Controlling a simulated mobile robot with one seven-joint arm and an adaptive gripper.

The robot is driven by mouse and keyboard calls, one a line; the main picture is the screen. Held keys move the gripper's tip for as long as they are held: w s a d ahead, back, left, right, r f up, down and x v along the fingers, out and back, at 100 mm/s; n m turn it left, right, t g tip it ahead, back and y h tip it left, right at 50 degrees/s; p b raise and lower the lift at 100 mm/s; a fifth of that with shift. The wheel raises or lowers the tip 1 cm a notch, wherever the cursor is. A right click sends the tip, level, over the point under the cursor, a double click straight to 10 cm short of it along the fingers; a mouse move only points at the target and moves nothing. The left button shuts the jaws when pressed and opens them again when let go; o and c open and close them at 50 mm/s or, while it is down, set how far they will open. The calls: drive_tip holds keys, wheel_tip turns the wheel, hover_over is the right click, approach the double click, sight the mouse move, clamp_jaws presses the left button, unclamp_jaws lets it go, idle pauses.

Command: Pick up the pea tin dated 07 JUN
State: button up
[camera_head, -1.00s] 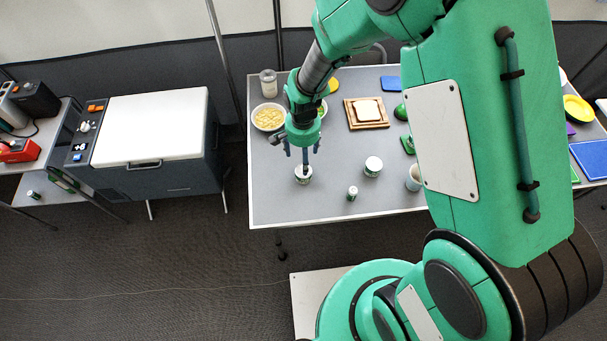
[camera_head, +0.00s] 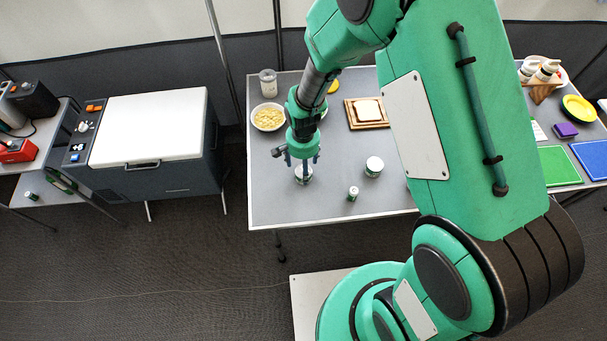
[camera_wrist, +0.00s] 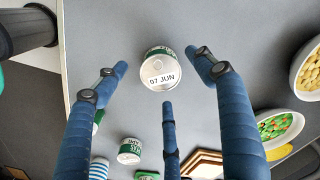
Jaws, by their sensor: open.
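The tin dated 07 JUN (camera_wrist: 160,73) stands upright on the grey table, its pale lid with the printed date facing the wrist camera and a green and white label on its side. In the head view the same tin (camera_head: 304,180) is directly below my gripper (camera_head: 303,164), partly hidden by the fingers. In the wrist view my gripper (camera_wrist: 160,78) is open, its three blue fingers spread around the tin with visible gaps.
A bowl of yellow food (camera_head: 268,117), a glass jar (camera_head: 268,83) and a wooden board with bread (camera_head: 367,113) lie behind. A bowl of green and orange vegetables (camera_wrist: 280,126) shows in the wrist view.

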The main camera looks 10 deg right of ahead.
drive_tip(key=shift+f+b, duration=0.75)
drive_tip(key=shift+f, duration=1.55)
drive_tip(key=c, duration=1.4)
drive_tip(key=shift+o, duration=0.2)
drive_tip(key=shift+w+r+p, duration=0.1)
drive_tip(key=shift+r+p, duration=0.3)
drive_tip(key=shift+r, duration=0.4)
wheel_tip(320, 180, up, 2)
drive_tip(key=shift+r+p, duration=0.25)
drive_tip(key=shift+p, duration=0.2)
drive_tip(key=s+d, duration=0.1)
drive_tip(key=s, duration=0.4)
drive_tip(key=s+d+p, duration=0.1)
drive_tip(key=s+d, duration=0.1)
drive_tip(key=s, duration=0.3)
drive_tip(key=s+d+r+p, duration=0.1)
drive_tip(key=s, duration=0.4)
drive_tip(key=shift+s+d, duration=0.15)
drive_tip(key=shift+s, duration=0.15)
